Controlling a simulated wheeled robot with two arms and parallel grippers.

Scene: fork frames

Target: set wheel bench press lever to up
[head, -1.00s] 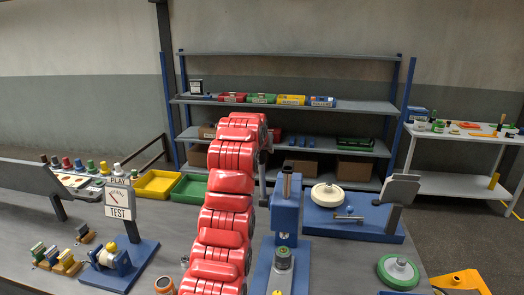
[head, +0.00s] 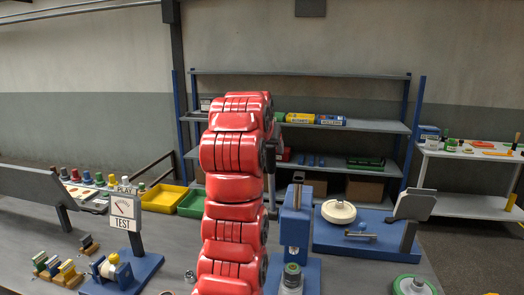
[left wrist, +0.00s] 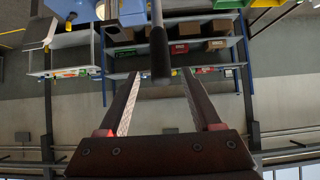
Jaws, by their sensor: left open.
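The wheel bench press is a blue column (head: 295,222) on a blue base, right of my red left arm in the head view. A grey cylinder with a green top (head: 291,276) stands at its foot. My left gripper (left wrist: 161,75) is open in the left wrist view, with two long dark fingers. A dark round-ended rod, seemingly the press lever (left wrist: 159,48), comes down from the top of that view and its end lies between the fingertips, with a gap on each side. In the head view my arm hides most of this gripper. My right gripper is not in view.
Right of the press, a blue fixture (head: 372,240) holds a cream wheel (head: 338,211). A tilted grey panel (head: 414,205) stands beside it. On the left are a TEST gauge stand (head: 125,212) and a yellow tray (head: 164,198). Shelving (head: 355,122) stands behind the bench.

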